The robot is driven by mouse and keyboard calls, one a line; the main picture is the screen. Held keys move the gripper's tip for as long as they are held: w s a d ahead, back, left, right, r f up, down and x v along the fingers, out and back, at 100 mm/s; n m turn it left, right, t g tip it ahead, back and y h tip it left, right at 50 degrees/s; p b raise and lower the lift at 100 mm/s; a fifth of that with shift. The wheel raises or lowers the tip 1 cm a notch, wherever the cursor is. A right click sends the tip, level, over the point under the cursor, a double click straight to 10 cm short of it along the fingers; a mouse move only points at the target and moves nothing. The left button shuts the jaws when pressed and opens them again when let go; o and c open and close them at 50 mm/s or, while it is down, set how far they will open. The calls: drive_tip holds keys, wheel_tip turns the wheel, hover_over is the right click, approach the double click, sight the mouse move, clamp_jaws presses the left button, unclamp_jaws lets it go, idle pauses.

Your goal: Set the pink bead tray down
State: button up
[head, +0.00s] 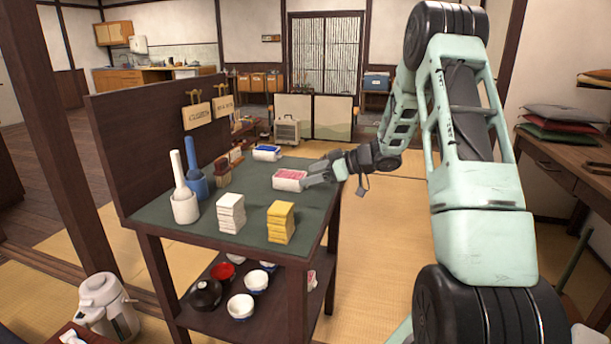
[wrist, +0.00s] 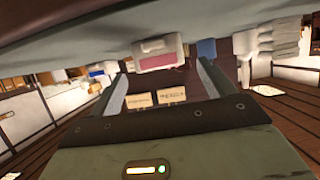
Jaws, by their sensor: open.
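The pink bead tray (head: 289,180), a small white box with pink contents, sits on the green top of the dark wooden stand (head: 245,187), near its right edge. My gripper (head: 314,175) is at the tray's right side, low over the stand's edge. In the wrist view, which is turned over, the tray (wrist: 160,54) lies ahead between the two spread fingers. The fingers are open, and I cannot tell whether either touches the tray.
A blue-filled tray (head: 267,153) sits behind. White blocks (head: 231,213) and yellow blocks (head: 281,222) stand in front. Bowls (head: 240,306) sit on the lower shelf.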

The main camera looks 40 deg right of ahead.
drive_tip(key=p+v, duration=0.1)
drive_tip(key=v, duration=0.8)
idle(0.3)
